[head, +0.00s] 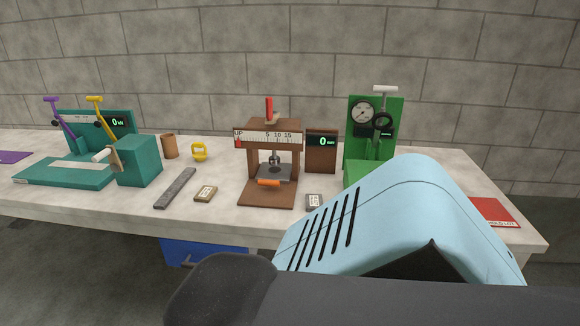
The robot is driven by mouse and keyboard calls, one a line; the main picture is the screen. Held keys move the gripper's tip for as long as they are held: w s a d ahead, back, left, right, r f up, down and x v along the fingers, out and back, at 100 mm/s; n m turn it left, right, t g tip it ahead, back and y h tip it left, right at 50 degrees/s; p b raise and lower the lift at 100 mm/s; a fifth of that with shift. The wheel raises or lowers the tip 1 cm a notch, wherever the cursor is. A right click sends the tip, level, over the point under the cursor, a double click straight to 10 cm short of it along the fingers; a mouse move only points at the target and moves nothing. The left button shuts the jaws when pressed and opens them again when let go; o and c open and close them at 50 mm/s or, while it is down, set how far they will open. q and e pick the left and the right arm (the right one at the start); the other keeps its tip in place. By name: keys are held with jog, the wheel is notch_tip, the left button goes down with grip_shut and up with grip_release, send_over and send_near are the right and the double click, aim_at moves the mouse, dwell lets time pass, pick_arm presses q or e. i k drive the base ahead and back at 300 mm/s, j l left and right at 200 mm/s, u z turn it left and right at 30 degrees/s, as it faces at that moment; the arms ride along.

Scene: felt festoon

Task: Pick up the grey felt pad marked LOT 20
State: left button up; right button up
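A small grey pad (314,202) with a white label lies on the bench just right of the brown press. A second small pad, brownish with a pale label (206,194), lies left of the press. The print on both labels is too small to read, so I cannot tell which one says LOT 20. Neither of my grippers shows in the head view. A large light-blue housing and a dark part fill the lower right, close to the camera, and hide part of the bench.
The pale bench (130,207) also holds a brown press (267,196), a brown display box (320,152), a green gauge stand (352,174), a teal machine (140,160), a dark grey bar (175,188), a brown cup (169,146), a yellow weight (199,151) and a red sheet (490,211). A blue bin (205,252) sits below.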

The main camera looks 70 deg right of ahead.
aim_at(313, 201)
jog(key=z, duration=1.55)
jog(key=i+z, duration=0.15)
jog(key=z, duration=0.45)
jog(key=i, duration=0.3)
